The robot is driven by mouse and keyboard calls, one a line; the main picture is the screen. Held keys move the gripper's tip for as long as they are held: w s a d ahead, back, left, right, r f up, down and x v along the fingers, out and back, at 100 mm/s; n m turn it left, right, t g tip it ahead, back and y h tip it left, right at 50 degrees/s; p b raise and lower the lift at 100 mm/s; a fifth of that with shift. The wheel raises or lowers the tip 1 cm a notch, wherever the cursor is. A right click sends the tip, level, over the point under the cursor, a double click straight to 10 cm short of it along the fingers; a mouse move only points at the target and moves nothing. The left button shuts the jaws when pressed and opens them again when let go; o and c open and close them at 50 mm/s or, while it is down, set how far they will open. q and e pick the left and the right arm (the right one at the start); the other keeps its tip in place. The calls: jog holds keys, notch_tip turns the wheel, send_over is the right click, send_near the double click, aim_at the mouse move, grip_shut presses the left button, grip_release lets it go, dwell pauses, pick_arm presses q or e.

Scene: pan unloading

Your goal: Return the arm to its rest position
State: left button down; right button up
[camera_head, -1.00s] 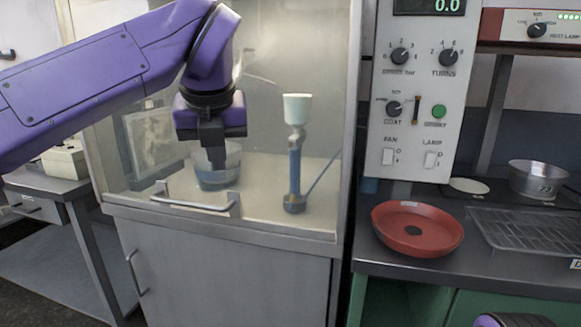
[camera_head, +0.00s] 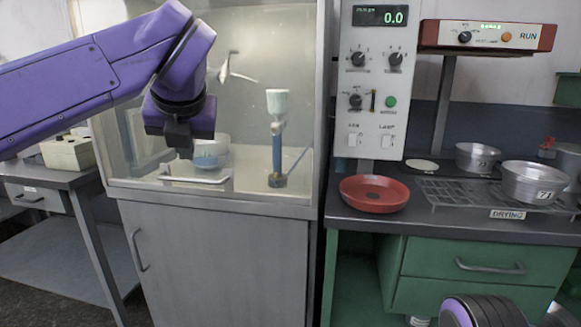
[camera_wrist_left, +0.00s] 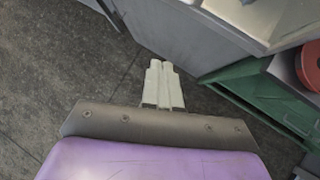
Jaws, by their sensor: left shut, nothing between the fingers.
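My left arm comes in from the left in the head view, purple with a dark wrist. My left gripper (camera_head: 182,152) points down in front of the glass-fronted cabinet. It is shut and empty. In the left wrist view its pale fingers (camera_wrist_left: 163,85) lie together over the grey floor, with nothing between them. At the bottom right of the head view a purple and black part of my own body shows. My right gripper does not show.
The cabinet (camera_head: 215,207) holds a bowl (camera_head: 210,152) and a blue-stemmed stand (camera_head: 278,150). To its right are a red dish (camera_head: 374,194), metal pans (camera_head: 534,184), (camera_head: 478,157) and a drying rack (camera_head: 460,195) on a counter. A side table (camera_head: 45,173) stands left. Floor shows below.

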pick_arm(q)
jog(key=w+f+m+t+y+p, duration=0.1)
jog(key=w+f+m+t+y, duration=0.1)
jog(key=w+f+m, duration=0.45)
jog(key=w+f+m+t+y+p, duration=0.1)
jog(key=w+f+m+t+y, duration=0.2)
jog(key=f, duration=0.6)
jog(key=s+f+m+h+p, duration=0.1)
jog(key=s+f+m+h, duration=0.15)
jog(key=f+m, duration=0.55)
jog(key=s+f+m+h+p, duration=0.1)
jog(key=s+f+m, duration=0.25)
jog(key=f, duration=0.85)
jog(key=s+a+f+m+g+h+p, duration=0.15)
jog(key=s+f+m, duration=0.25)
jog(key=s+f, duration=0.4)
jog(key=s+a+f+m+g+h+p, duration=0.1)
jog(key=s+a+f+m+g, duration=0.2)
jog(key=s+f, duration=0.45)
jog(key=s+a+f+m+g+p, duration=0.1)
jog(key=s+a, duration=0.3)
jog(key=s, duration=0.6)
jog(key=s+a+f+m+g+y+p, duration=0.1)
jog(key=s+a+f+g, duration=0.3)
jog(key=s, duration=0.6)
jog(key=shift+s+f+m, duration=0.15)
jog(key=shift+s+m, duration=0.25)
jog(key=shift+m, duration=0.3)
jog(key=shift+p, duration=0.3)
